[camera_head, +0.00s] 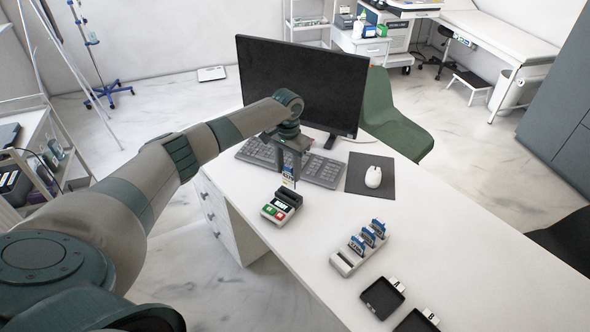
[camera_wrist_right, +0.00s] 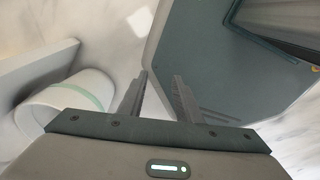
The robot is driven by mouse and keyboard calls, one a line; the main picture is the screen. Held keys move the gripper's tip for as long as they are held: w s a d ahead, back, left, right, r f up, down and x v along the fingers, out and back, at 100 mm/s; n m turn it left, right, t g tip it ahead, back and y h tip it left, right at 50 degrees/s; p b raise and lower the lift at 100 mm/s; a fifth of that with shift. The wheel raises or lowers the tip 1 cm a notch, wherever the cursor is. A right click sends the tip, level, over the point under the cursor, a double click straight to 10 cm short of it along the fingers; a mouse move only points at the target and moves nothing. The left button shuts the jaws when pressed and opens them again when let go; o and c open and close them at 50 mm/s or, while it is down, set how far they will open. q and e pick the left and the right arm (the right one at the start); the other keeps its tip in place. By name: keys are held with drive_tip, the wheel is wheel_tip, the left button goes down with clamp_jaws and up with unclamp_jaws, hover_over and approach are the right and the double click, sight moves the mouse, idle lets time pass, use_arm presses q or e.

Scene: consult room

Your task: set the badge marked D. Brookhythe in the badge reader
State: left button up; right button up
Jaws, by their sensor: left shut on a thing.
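My left gripper (camera_head: 289,165) is shut on a badge (camera_head: 289,177), a small upright card with blue and yellow on it. The badge hangs just above and behind the badge reader (camera_head: 276,212), apart from it as far as I can tell. The reader is a small pale box with a dark raised back, a lit screen and red and green parts. Several blue-and-white badges (camera_head: 368,236) stand in a pale rack (camera_head: 343,263) to the right. The names on the badges are too small to read. My right gripper (camera_wrist_right: 160,76) is empty, its two fingers apart, away from the desk.
Behind the left gripper are a keyboard (camera_head: 322,172) and a monitor (camera_head: 300,82). A mouse (camera_head: 373,177) lies on a dark mat (camera_head: 384,188). Two dark trays with lettered tags, one of them here (camera_head: 372,306), lie at the front. The white desktop (camera_head: 450,240) is clear at right.

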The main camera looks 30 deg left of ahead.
sight(288, 185)
use_arm(q)
drive_tip(key=shift+w+a+r, duration=0.1)
drive_tip(key=shift+w+a, duration=0.05)
drive_tip(key=shift+a, duration=0.05)
drive_tip(key=shift+w, duration=0.1)
drive_tip(key=shift+d, duration=0.1)
drive_tip(key=shift+f+b, duration=0.6)
drive_tip(key=shift+b, duration=0.05)
drive_tip(key=shift+f+b, duration=1.05)
drive_tip(key=shift+b, duration=0.1)
drive_tip(key=shift+f+b, duration=0.35)
drive_tip(key=shift+b, duration=0.1)
use_arm(e)
drive_tip(key=shift+d+f, duration=0.35)
drive_tip(key=shift+f, duration=0.4)
drive_tip(key=shift+d+f, duration=0.35)
drive_tip(key=shift+f, duration=0.35)
drive_tip(key=shift+d+f, duration=0.35)
drive_tip(key=shift+f, duration=0.4)
drive_tip(key=shift+a+r, duration=0.1)
drive_tip(key=shift+a, duration=0.2)
